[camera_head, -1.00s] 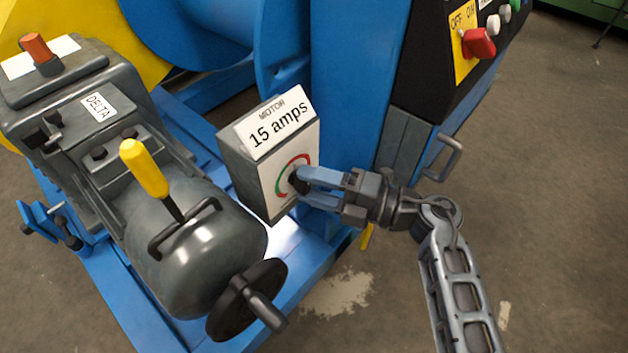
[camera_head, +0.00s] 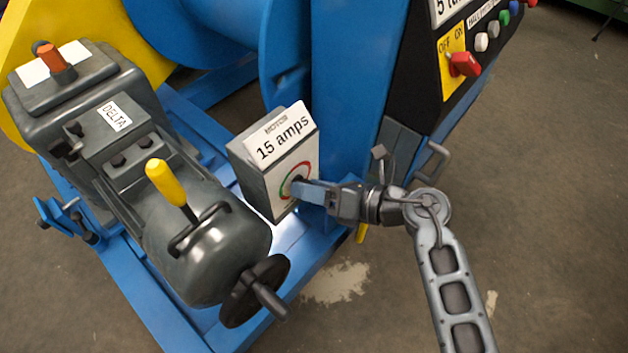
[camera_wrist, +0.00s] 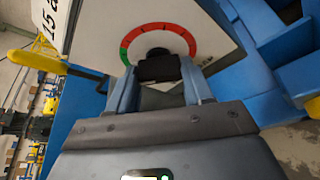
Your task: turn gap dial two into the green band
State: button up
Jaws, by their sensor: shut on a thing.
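The dial is on the white front face of a grey box (camera_head: 251,174) labelled "MOTOR 15 amps" in the head view. It has a black knob inside a ring (camera_head: 284,178) of red and green. In the wrist view the ring (camera_wrist: 178,30) is red across the top and right, with green at the left. My gripper (camera_head: 304,189) reaches the dial from the right, its blue fingers shut on the black knob (camera_wrist: 157,53). The knob's pointer cannot be made out, and the fingers hide the ring's lower part.
A grey motor (camera_head: 205,245) with a yellow-handled lever (camera_head: 165,182) and a black handwheel (camera_head: 252,292) stands left of the box. A blue post (camera_head: 350,80) rises behind. A control panel with a red switch (camera_head: 464,64) is at upper right. Open floor lies at the right.

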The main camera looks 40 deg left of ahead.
jog(key=shift+n+t+p, duration=0.4)
jog(key=shift+n+p, duration=0.25)
jog(key=shift+n, duration=0.05)
jog(key=shift+f, duration=0.1)
jog(key=o, duration=1)
jog(key=shift+o, duration=0.2)
jog(key=s+p+v, duration=0.1)
jog(key=p+v, duration=0.1)
jog(key=v, duration=0.5)
jog(key=shift+w+d+r+p, duration=0.3)
jog(key=shift+w+d, duration=0.05)
jog(key=shift+w, duration=0.1)
